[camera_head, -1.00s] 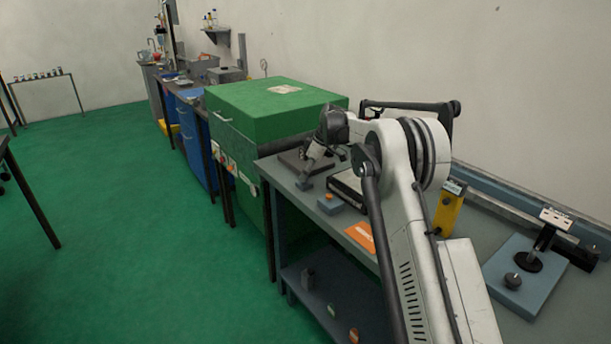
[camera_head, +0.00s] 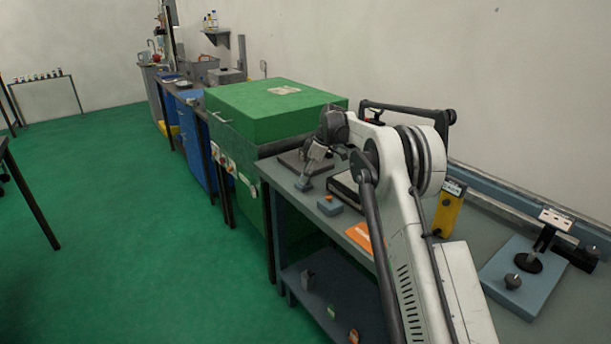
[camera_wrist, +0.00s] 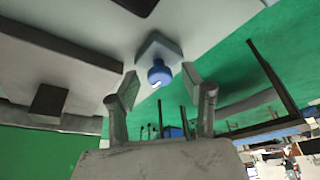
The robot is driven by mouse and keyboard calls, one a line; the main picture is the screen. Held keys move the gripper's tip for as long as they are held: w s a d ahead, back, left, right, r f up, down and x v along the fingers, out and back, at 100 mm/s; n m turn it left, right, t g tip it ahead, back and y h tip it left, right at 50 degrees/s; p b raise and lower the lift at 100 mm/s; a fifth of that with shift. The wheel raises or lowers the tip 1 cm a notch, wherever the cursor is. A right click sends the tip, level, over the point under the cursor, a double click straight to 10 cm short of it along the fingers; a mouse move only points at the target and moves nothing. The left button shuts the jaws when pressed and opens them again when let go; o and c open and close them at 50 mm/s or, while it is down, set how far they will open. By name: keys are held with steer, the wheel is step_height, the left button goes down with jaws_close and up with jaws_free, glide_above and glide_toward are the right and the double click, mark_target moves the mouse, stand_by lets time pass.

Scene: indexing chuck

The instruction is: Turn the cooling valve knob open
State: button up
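A blue knob (camera_wrist: 159,73) with a white mark stands on a pale blue-grey base (camera_wrist: 153,50) in the wrist view; its colour fits the cooling valve, but no label is readable. My gripper (camera_wrist: 159,84) is open, with one fingertip on each side of the knob and visible gaps between. I cannot tell whether the fingertips are level with the knob. In the head view my gripper (camera_head: 309,172) points down at the bench's near left corner, over the small blue-grey base (camera_head: 303,185); the knob is hidden there.
A yellow block (camera_head: 448,212) and a blue-grey panel with a black knob (camera_head: 513,281) are farther right.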

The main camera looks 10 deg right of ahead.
steer(key=v, duration=1.2)
steer(key=shift+s, duration=0.1)
